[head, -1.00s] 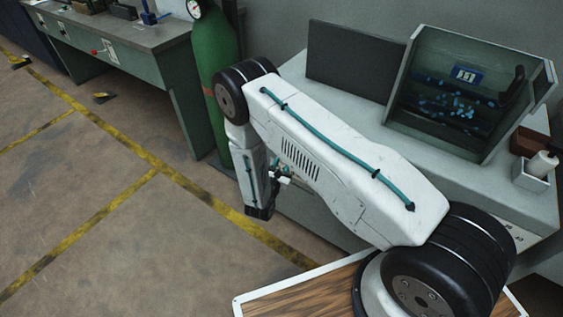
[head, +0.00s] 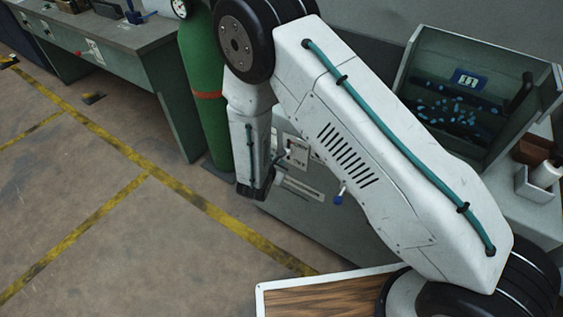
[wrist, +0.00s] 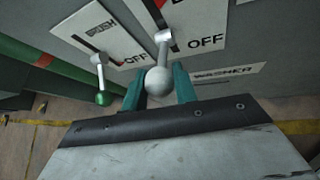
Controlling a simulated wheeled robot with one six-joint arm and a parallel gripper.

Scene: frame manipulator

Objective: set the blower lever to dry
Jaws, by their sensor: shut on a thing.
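My gripper (wrist: 158,88) shows in the wrist view, its teal fingers closed around the pale grey ball knob (wrist: 158,79) of a lever. The lever's metal stem (wrist: 163,46) rises from a slot in a white plate marked OFF (wrist: 205,42). The rest of this plate's lettering is cut off, so I cannot read a dry mark or a blower name. In the head view, my arm hides much of the cabinet front, and the held knob cannot be made out there.
A green-knobbed lever (wrist: 102,98) on a BRUSH plate (wrist: 92,33) stands left of my gripper. A WASHER label (wrist: 228,74) lies to the right. In the head view, a blue-knobbed lever (head: 338,199) sits beside my arm, and a green cylinder (head: 205,105) stands to the left.

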